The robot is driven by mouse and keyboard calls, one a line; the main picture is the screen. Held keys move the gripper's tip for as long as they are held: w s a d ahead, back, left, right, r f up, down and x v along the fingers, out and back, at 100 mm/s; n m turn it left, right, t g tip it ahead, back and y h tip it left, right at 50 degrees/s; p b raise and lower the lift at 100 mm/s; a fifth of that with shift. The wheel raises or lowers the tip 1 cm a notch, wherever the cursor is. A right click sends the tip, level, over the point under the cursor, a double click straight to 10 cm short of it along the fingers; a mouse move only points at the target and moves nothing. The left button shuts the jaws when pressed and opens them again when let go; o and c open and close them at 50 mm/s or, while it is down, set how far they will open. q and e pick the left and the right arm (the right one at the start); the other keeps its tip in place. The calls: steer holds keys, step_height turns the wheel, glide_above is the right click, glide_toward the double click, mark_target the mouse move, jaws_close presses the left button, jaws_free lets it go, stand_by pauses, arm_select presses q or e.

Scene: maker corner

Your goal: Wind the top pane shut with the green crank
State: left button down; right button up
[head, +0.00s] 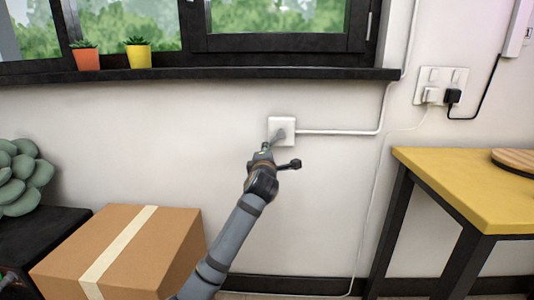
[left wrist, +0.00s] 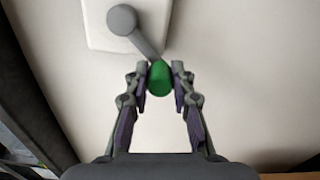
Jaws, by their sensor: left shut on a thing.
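The crank is on a white square wall plate (head: 275,124) below the window. Its grey arm (left wrist: 147,45) slants from a round hub (left wrist: 122,19) down and right to a green knob (left wrist: 159,78) in the left wrist view. My left gripper (head: 266,151) reaches up to it from below. In the left wrist view its two fingers (left wrist: 163,82) are closed on either side of the green knob. In the head view the gripper mostly covers the knob. The lower part of a dark-framed window (head: 280,43) shows; the top pane is out of view.
A black sill (head: 220,74) holds an orange pot (head: 87,59) and a yellow pot (head: 138,56). A cardboard box (head: 160,250) stands at lower left, a yellow-topped table (head: 450,180) at right. A white conduit (head: 340,132) runs right from the plate. The wall around the crank is clear.

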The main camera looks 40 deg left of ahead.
arm_select(q)
steer(key=shift+f, duration=0.2)
steer(key=c, duration=1.3)
jaws_free()
steer(key=shift+c, duration=0.2)
steer(key=shift+o, duration=1.1)
steer(key=shift+r, duration=0.1)
steer(key=v, duration=1.2)
